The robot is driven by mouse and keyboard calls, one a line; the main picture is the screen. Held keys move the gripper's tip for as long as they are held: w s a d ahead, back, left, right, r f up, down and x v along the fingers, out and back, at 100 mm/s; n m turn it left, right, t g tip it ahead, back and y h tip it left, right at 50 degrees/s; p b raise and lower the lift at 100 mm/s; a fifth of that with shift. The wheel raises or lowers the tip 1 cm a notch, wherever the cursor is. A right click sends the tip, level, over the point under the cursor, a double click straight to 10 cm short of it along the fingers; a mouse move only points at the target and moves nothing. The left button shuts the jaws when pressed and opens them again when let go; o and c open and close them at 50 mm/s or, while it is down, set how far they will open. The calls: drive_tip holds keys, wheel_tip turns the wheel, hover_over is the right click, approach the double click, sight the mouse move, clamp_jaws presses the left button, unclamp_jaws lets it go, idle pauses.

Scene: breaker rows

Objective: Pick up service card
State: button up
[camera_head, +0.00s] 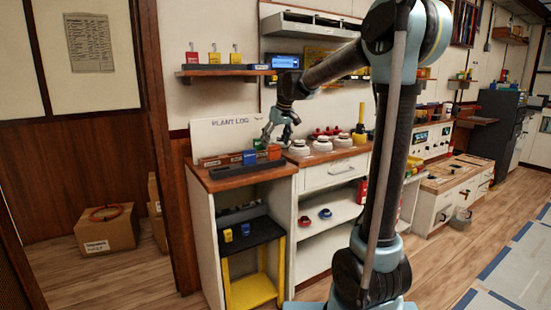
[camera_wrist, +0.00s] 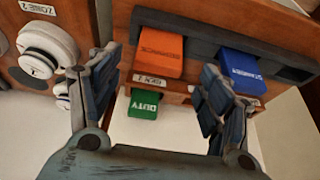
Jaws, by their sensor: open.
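In the head view my gripper (camera_head: 281,127) hangs just above the cards on the wooden counter, near the blue card (camera_head: 250,157).
White round knobs (camera_wrist: 48,45) on a wooden panel are close to the left finger. In the head view several knobs (camera_head: 318,142) stand right of the rack. A PLANT LOG board (camera_head: 228,130) stands behind.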

sight(275, 146)
drive_tip(key=shift+d+x, duration=0.2)
drive_tip(key=shift+x, duration=2.6)
drive_tip(key=shift+c, duration=0.6)
drive_tip(key=c, duration=1)
